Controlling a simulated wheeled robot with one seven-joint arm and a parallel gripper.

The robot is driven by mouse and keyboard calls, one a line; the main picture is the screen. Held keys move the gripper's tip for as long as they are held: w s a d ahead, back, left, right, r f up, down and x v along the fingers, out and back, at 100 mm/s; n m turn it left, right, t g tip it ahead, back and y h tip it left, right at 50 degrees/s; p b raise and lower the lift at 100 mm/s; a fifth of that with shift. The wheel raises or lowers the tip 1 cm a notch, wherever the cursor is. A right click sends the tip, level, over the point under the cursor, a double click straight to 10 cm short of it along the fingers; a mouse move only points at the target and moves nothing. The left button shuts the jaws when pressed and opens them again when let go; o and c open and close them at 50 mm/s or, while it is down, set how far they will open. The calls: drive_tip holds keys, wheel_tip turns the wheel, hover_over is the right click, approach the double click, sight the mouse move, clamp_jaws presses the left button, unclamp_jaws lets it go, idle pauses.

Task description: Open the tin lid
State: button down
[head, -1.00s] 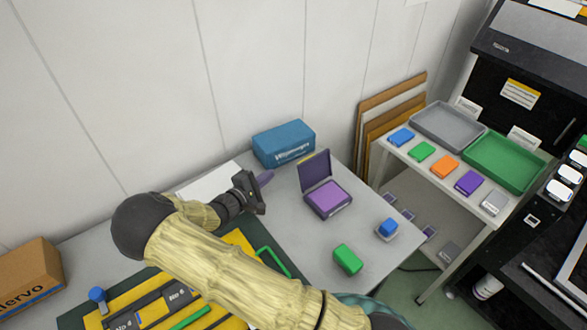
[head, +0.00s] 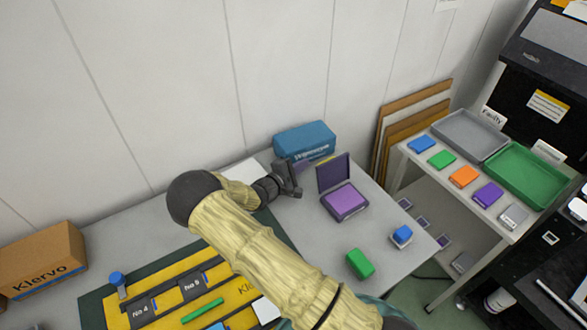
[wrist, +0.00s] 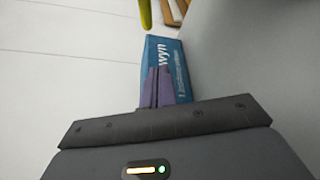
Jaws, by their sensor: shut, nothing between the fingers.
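The tin (head: 346,204) stands on the grey table with a purple pad inside. Its dark purple lid (head: 334,173) is raised, standing steeply up at the back edge of the tin. My gripper (head: 322,161) is just left of the lid, its fingers pointing right and reaching close to or behind the lid's upper left edge; I cannot tell whether they touch. The purple-grey fingers (wrist: 160,88) are together in the wrist view, with nothing between them. The blue box lies beyond them there.
The blue box (head: 305,141) stands behind my gripper near the wall. A green block (head: 360,264) and a blue block (head: 401,234) stand in front of the tin. A yellow board (head: 180,290) lies at left. A side shelf holds a grey tray (head: 470,134) and a green tray (head: 526,172).

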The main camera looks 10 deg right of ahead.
sight(330, 170)
drive_tip(key=shift+x, duration=1.2)
drive_tip(key=s+r+p, duration=0.1)
drive_tip(key=s+d+p, duration=0.1)
drive_tip(key=shift+s+r, duration=0.35)
drive_tip(key=shift+s, duration=0.05)
drive_tip(key=shift+s+d, duration=0.1)
drive_tip(key=shift+s, duration=0.25)
drive_tip(key=shift+w, duration=0.1)
